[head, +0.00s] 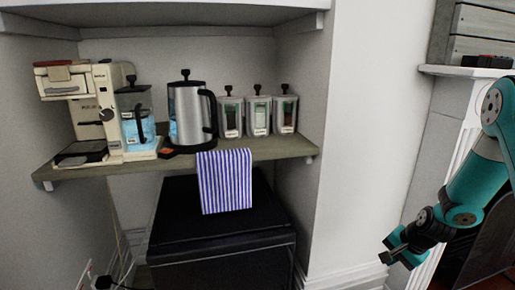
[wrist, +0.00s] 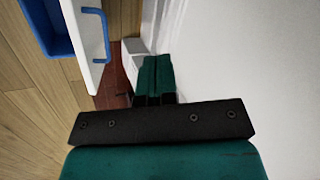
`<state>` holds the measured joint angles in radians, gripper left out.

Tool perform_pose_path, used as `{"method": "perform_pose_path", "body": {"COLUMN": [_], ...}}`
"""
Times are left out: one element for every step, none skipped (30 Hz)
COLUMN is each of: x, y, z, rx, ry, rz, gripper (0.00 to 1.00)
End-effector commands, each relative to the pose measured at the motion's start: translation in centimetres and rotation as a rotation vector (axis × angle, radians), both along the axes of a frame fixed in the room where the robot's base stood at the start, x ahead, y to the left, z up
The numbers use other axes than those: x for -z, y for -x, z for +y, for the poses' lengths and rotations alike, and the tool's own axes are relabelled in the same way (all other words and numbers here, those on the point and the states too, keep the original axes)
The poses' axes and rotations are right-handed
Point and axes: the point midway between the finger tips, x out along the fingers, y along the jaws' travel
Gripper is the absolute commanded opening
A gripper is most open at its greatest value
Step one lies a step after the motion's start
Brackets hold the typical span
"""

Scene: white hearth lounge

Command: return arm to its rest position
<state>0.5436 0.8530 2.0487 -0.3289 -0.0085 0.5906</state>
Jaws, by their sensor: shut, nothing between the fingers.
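My gripper (head: 396,251) hangs at the end of my teal and black arm at the right of the head view. It is apart from the shelf and from everything on it. In the wrist view my gripper's two teal fingers (wrist: 155,75) lie side by side with no gap between them. They are shut and hold nothing. Part of my arm is cut off by the right edge of the head view.
A wooden shelf (head: 270,150) in the alcove carries a coffee machine (head: 98,110), a kettle (head: 186,115) and three canisters (head: 258,116). A striped towel (head: 224,181) hangs over its edge above a black cabinet (head: 215,235). A mantel (head: 465,71) stands behind my arm.

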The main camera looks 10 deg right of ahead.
Motion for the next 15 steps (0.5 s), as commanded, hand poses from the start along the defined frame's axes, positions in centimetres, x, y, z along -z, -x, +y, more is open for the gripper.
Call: {"method": "perform_pose_path", "body": {"x": [-3.4,-5.0,-7.2,-8.8,-10.3,-12.3,-13.8,-15.2,-16.9,-18.1,-19.2,-20.5,-21.4,-22.1,-23.0], "y": [-0.6,-0.6,-0.4,-0.1,0.4,1.3,2.1,3.1,4.6,5.8,7.1,8.9,10.2,11.5,13.1], "z": [3.2,5.1,7.5,9.3,11.2,13.6,15.4,17.1,19.2,20.7,22.1,23.7,24.7,25.6,26.6], "rx": [-0.121,-0.189,-0.284,-0.354,-0.426,-0.523,-0.597,-0.671,-0.768,-0.841,-0.912,-1.002,-1.064,-1.124,-1.197], "ry": [0.013,0.017,0.024,0.031,0.036,0.044,0.050,0.058,0.067,0.073,0.080,0.089,0.096,0.102,0.109], "rz": [-0.017,-0.020,-0.026,-0.032,-0.037,-0.045,-0.051,-0.058,-0.067,-0.074,-0.081,-0.088,-0.095,-0.102,-0.109], "gripper": [0.00,0.00,0.00,0.00,0.00,0.00,0.00,0.00,0.00,0.00,0.00,0.00,0.00,0.00,0.00]}}
